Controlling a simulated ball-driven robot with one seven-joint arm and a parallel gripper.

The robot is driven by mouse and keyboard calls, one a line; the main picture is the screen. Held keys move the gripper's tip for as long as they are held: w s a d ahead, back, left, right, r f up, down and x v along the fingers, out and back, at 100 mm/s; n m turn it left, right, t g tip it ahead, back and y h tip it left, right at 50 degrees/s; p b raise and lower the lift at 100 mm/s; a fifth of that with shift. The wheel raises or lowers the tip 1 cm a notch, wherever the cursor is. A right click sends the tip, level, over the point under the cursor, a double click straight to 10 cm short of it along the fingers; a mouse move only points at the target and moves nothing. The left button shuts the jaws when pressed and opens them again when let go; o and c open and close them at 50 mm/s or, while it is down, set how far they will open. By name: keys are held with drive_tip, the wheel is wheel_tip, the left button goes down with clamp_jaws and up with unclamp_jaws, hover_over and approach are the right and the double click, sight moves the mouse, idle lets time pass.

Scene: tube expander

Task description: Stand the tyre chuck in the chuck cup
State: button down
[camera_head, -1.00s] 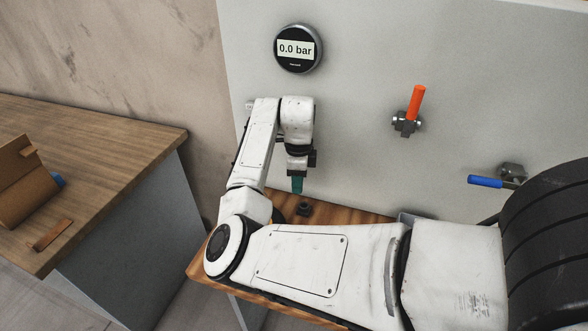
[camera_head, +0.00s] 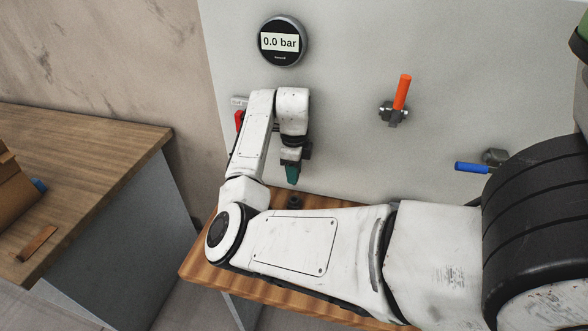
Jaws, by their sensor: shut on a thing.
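My gripper (camera_head: 292,163) points down in front of the grey panel and is shut on a small teal piece (camera_head: 292,175), which appears to be the tyre chuck. The teal piece hangs roughly upright, its narrower end down. A small dark round holder (camera_head: 295,202), which looks like the chuck cup, stands on the wooden bench just below it. In the picture a small gap shows between them. My forearm hides part of the bench, and the finger detail is too small to make out.
A round gauge (camera_head: 282,41) reading 0.0 bar, an orange-handled valve (camera_head: 401,95) and a blue-handled valve (camera_head: 473,167) are on the panel. A red part (camera_head: 240,120) shows behind my arm. The wooden bench (camera_head: 205,260) ends at the left; another wood-topped counter (camera_head: 90,150) stands beyond a gap.

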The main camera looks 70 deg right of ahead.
drive_tip(key=shift+f+b, duration=1.45)
drive_tip(key=shift+f, duration=1.3)
drive_tip(key=shift+f+b, duration=0.55)
drive_tip(key=shift+f, duration=0.75)
idle(0.5)
drive_tip(key=c, duration=0.7)
unclamp_jaws()
drive_tip(key=shift+c, duration=0.2)
drive_tip(key=shift+r, duration=0.1)
drive_tip(key=shift+r+p, duration=3.6)
drive_tip(key=shift+r, duration=0.85)
